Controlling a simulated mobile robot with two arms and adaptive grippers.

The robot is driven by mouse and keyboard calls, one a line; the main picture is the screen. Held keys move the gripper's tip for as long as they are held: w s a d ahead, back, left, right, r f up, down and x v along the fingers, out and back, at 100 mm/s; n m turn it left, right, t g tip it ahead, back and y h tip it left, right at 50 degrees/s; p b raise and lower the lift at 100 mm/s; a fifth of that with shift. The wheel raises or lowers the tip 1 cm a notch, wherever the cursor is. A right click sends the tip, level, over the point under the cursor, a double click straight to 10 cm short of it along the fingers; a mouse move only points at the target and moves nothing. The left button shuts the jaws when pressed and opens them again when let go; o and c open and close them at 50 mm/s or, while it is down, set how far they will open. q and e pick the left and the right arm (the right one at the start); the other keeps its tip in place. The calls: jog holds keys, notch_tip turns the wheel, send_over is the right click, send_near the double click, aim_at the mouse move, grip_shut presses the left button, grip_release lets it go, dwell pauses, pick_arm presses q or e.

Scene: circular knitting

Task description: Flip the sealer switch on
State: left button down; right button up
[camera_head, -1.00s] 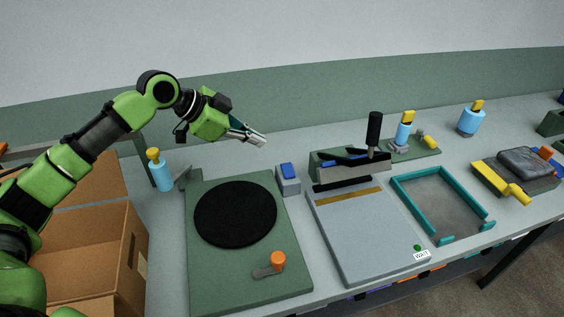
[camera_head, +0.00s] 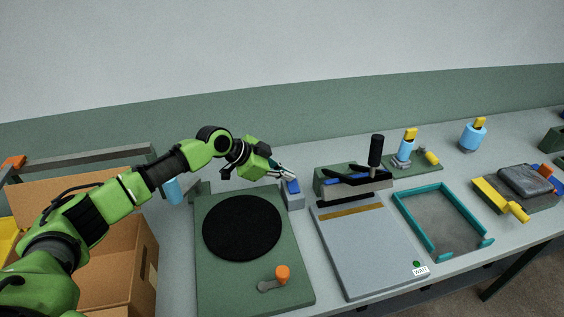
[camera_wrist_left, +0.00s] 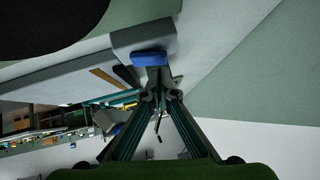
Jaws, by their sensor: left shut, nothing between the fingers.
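The switch is a small grey box with a blue rocker (camera_head: 293,186) on top, standing between the green plate and the sealer. My left gripper (camera_head: 288,176) is shut and empty, with its fingertips right at the far side of the blue rocker. In the left wrist view the blue rocker (camera_wrist_left: 149,58) is just beyond the fingertips (camera_wrist_left: 153,72); I cannot tell whether they touch it. The sealer (camera_head: 352,183), with a black upright handle, stands to the right behind a grey platform (camera_head: 365,245). My right gripper is not in view.
A green plate with a black disc (camera_head: 242,227) and an orange knob (camera_head: 282,272) lies left of the platform. A green light above a "WAIT" label (camera_head: 420,271) is at the platform's front. A teal frame (camera_head: 408,219) lies to the right. An open cardboard box (camera_head: 110,262) is at left.

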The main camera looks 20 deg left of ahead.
pick_arm(q)
jog(key=shift+f, duration=0.55)
jog(key=b, duration=0.1)
jog(key=f+g+b, duration=0.1)
jog(key=b, duration=0.1)
jog(key=shift+w+a+f+n+h, duration=0.2)
jog(key=shift+w+a+n+h, duration=0.1)
jog(key=shift+n, duration=0.1)
jog(key=shift+r+p, duration=0.25)
jog(key=shift+p, duration=0.2)
jog(key=shift+s, duration=0.1)
jog(key=shift+s+d, duration=0.1)
